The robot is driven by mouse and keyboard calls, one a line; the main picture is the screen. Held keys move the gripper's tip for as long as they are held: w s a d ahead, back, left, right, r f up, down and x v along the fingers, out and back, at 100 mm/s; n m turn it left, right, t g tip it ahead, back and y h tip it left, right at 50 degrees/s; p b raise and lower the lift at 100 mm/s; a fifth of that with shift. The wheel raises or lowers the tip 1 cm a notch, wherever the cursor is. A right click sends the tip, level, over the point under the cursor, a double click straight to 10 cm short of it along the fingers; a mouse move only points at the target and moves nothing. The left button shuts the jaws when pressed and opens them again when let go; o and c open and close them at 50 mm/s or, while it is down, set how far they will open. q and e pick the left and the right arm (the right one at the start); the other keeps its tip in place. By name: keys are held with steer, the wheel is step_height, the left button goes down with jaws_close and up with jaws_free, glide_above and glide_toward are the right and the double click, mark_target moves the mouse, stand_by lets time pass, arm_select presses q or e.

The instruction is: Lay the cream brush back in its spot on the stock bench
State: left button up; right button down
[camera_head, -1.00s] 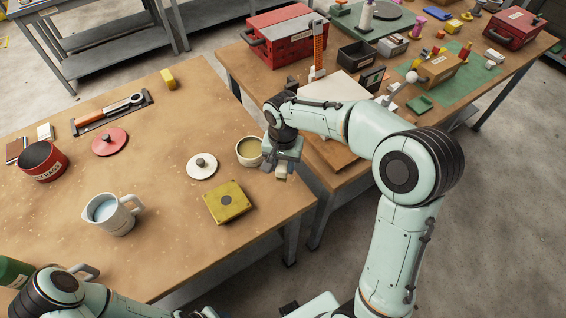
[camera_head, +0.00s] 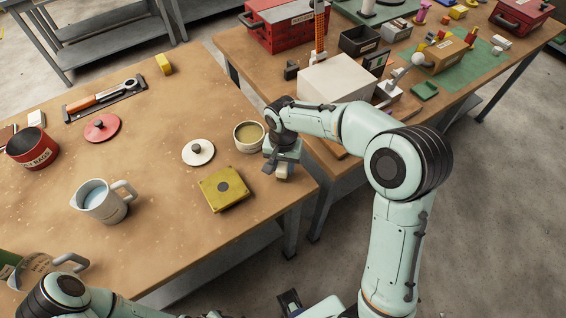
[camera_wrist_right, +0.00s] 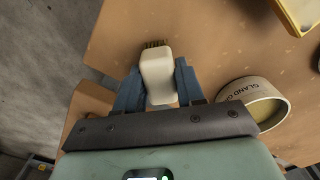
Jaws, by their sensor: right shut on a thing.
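The cream brush (camera_wrist_right: 158,72) is between the blue-grey fingers of my right gripper (camera_wrist_right: 158,88) in the right wrist view, its brown bristles pointing away from the palm. In the head view my right gripper (camera_head: 281,172) hangs at the right edge of the near wooden bench (camera_head: 150,215), and the pale end of the brush (camera_head: 282,174) shows under it. The gripper is shut on the brush. I cannot tell whether the brush touches the bench. My left gripper is out of sight; only part of my left arm shows at bottom left.
A cream pot (camera_head: 248,137) stands just left of the right gripper. A white lid (camera_head: 198,152), a yellow square block (camera_head: 223,190) and a pitcher (camera_head: 103,202) are further left. A second bench (camera_head: 262,88) behind carries a pale box (camera_head: 335,82) and several other items.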

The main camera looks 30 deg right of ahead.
mark_target(283, 164)
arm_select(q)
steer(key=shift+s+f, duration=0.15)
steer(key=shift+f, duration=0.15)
arm_select(e)
steer(key=shift+f, duration=0.4)
steer(key=c, duration=1)
jaws_free()
steer(key=o, duration=0.5)
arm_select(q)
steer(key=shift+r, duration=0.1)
arm_select(e)
steer(key=shift+o, duration=0.2)
steer(key=shift+r, duration=0.1)
steer(key=shift+r+p, duration=1.15)
steer(key=shift+r, duration=1.15)
steer(key=shift+r+p, duration=0.85)
steer(key=shift+r, duration=0.85)
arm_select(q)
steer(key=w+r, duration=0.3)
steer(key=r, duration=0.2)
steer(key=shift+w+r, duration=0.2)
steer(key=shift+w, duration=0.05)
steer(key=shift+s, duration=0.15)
arm_select(e)
steer(key=shift+f, duration=0.1)
